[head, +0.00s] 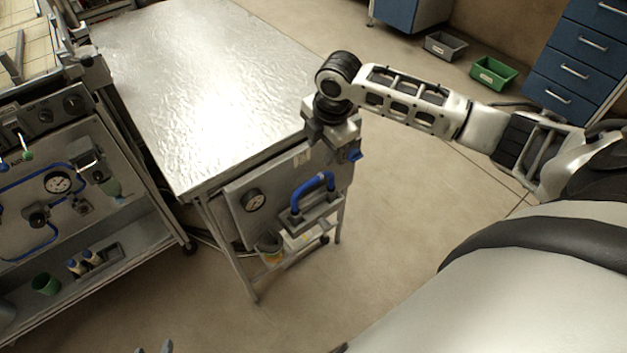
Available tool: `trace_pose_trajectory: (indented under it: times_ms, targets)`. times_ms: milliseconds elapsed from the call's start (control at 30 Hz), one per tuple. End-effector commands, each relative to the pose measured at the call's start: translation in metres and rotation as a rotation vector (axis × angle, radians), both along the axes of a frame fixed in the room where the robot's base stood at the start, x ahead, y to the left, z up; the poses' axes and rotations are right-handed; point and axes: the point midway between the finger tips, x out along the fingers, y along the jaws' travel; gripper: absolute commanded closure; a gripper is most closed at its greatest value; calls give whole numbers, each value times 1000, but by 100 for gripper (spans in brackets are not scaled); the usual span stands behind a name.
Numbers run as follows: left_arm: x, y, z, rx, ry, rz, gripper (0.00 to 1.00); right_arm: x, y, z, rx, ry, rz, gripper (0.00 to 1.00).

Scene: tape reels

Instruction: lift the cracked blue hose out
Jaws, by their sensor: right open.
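A short blue hose (313,189) arches over a grey bracket on the front panel (237,208) of the small metal table. Its ends meet the bracket. I cannot make out a crack at this size. My right gripper (328,140) points down at the table's near right corner, above and slightly right of the hose and apart from it. It is open, with nothing seen in it; its fingertips are hard to tell from the panel's top. Two small grey tips at the bottom edge may belong to my left gripper, but too little shows to tell its state.
The metal tabletop (205,75) is bare. A bench with more blue hoses (38,178) stands left. Grey (445,45) and green (493,72) bins lie on the floor behind.

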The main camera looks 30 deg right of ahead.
Motion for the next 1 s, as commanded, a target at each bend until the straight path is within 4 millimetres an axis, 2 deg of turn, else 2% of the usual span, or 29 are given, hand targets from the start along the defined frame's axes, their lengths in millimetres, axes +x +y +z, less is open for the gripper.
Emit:
trace_pose_trajectory:
  times_ms: [100, 233, 533, 800, 1000]
  targets:
    - [0, 0, -2, 0, 1, 0, 64, 5, 1, -27, 1, 2, -2, 59]
    - [0, 0, -3, -1, 2, 0, 64, 9, 2, -50, 2, 0, -1, 59]
    - [-3, 0, -2, -2, 5, -1, 64, 13, 5, -72, 2, -2, -2, 59]
    - [-4, -1, -3, -3, 8, -2, 64, 17, 11, -110, 1, -3, -2, 59]
    - [-4, -1, -3, -3, 9, -2, 64, 18, 10, -116, -1, -4, 0, 59]
